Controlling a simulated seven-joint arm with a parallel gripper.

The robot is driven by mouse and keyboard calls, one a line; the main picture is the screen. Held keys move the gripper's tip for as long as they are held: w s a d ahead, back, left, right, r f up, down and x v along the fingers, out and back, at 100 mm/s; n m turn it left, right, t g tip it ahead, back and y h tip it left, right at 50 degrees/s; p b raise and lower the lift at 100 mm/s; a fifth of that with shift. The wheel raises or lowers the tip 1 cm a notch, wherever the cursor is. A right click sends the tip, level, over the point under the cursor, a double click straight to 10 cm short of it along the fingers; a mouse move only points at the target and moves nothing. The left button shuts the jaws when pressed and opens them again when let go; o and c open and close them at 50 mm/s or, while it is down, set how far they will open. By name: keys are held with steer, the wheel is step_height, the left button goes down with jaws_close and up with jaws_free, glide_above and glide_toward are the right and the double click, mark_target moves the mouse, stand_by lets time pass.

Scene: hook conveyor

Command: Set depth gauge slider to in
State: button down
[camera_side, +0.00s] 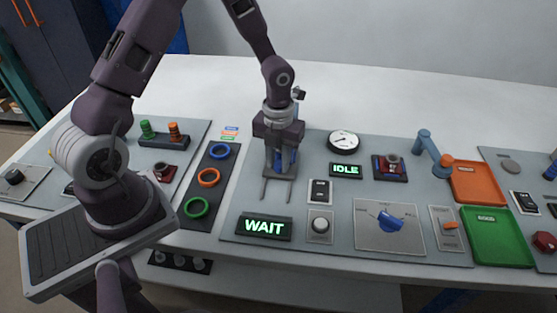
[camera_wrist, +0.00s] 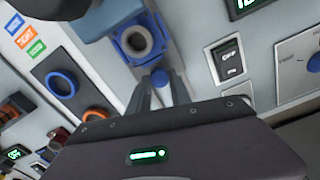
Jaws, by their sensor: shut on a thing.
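My gripper (camera_side: 281,166) points down over the left part of the middle grey panel. In the wrist view its fingers (camera_wrist: 160,88) close around a small blue knob (camera_wrist: 160,77), which I take to be the depth gauge slider's handle. Just beyond the knob is a blue block with a grey ring (camera_wrist: 135,40). In the side view the fingers mostly cover the blue part (camera_side: 286,157), and two thin grey bars (camera_side: 263,190) show below them. No "in" marking is readable, so I cannot tell the slider's exact position.
A black rocker switch (camera_side: 319,191) is just right of the gripper. A WAIT display (camera_side: 264,226) stands in front, and an IDLE display (camera_side: 345,170) and round dial (camera_side: 344,141) stand to the right. A strip with coloured rings (camera_side: 208,177) lies left.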

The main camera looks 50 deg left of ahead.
steer(key=shift+w, duration=0.1)
stand_by(0.8)
steer(key=shift+w+a, duration=1.65)
steer(key=c, duration=1.2)
jaws_free()
step_height(320, 180, up, 7)
steer(key=shift+r, duration=0.1)
